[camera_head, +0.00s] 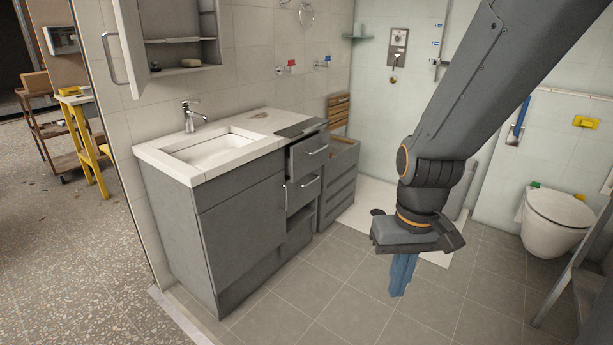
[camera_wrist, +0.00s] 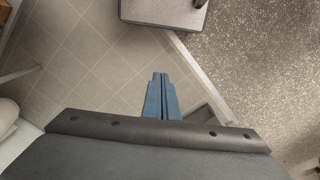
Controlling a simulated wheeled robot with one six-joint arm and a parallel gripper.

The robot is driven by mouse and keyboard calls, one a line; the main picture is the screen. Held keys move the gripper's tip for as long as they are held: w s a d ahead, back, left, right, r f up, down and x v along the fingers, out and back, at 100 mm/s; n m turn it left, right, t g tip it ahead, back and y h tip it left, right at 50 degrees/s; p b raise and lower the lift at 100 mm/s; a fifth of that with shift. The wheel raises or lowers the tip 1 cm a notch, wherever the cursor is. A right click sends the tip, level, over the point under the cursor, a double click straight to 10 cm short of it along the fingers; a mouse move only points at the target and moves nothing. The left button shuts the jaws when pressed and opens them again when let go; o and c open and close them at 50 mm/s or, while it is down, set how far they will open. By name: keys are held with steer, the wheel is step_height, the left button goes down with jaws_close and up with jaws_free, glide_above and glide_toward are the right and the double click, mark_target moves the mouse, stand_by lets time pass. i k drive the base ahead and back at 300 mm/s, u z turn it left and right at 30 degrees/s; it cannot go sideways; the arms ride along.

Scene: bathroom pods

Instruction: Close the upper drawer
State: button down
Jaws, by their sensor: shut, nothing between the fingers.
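In the head view, the upper drawer (camera_head: 310,152) is a grey drawer with a metal bar handle, at the right end of the grey vanity. It stands pulled out from the cabinet. A lower drawer (camera_head: 303,191) beneath it also juts out, by a smaller amount as far as I can tell. My gripper (camera_head: 401,292) points down over the tiled floor, to the right of the drawers and apart from them. Its blue fingers are together and empty. In the wrist view, my gripper (camera_wrist: 160,80) shows closed fingers above floor tiles; neither drawer can be made out there.
The white countertop with a sink (camera_head: 213,150) is above the cabinet. A grey crate-like unit (camera_head: 340,180) stands beside the drawers. A toilet (camera_head: 555,215) is at the right. A mirror cabinet door (camera_head: 130,45) hangs open above. The tiled floor before the vanity is clear.

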mark_target(303, 156)
steer(key=u, duration=0.7)
steer(key=i, duration=1)
steer(key=z, duration=0.75)
steer(key=i, duration=0.6)
steer(key=z, duration=0.65)
